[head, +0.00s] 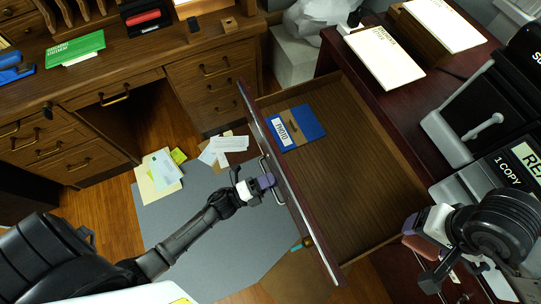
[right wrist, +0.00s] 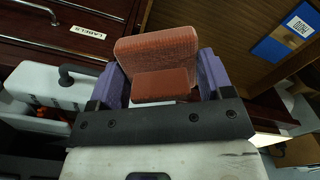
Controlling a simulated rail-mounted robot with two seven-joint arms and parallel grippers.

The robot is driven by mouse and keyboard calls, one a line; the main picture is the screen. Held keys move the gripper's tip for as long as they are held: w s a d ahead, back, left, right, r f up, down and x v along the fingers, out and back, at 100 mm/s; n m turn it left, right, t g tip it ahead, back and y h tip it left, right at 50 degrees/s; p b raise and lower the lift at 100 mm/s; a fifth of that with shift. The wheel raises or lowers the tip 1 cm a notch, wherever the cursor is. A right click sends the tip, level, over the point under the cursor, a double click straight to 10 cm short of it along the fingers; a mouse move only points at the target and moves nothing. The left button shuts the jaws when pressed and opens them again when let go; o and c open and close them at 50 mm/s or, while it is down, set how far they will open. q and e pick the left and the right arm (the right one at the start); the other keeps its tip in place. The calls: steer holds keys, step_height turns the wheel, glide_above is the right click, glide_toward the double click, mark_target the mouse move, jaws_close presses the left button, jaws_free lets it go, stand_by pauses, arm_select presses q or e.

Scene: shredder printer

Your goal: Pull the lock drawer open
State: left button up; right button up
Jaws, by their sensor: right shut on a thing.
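The lock drawer (head: 340,190) stands pulled well out of the dark red desk, and its bare wooden floor shows. Its front panel (head: 291,185) faces left and carries a metal handle (head: 276,196). My left gripper (head: 267,181) is at this handle, with its purple fingers against it; whether they are shut is too small to tell. A small teal and orange item (head: 302,243) is at the front panel's lower part. My right gripper (head: 418,232) is shut on a reddish-brown block (right wrist: 160,60), held right of the drawer. The drawer's inside also shows in the right wrist view (right wrist: 225,25).
A blue card (head: 302,125) lies inside the drawer. A wooden desk (head: 130,80) stands at the back left. Papers (head: 160,172) lie on a grey mat (head: 200,215) on the floor. A copier-like machine (head: 500,165) is at the right. A drawer labelled "LABELS" (right wrist: 88,32) is shut.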

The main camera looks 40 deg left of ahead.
steer(key=shift+r+p, duration=0.8)
arm_select(q)
steer(key=v, duration=1.2)
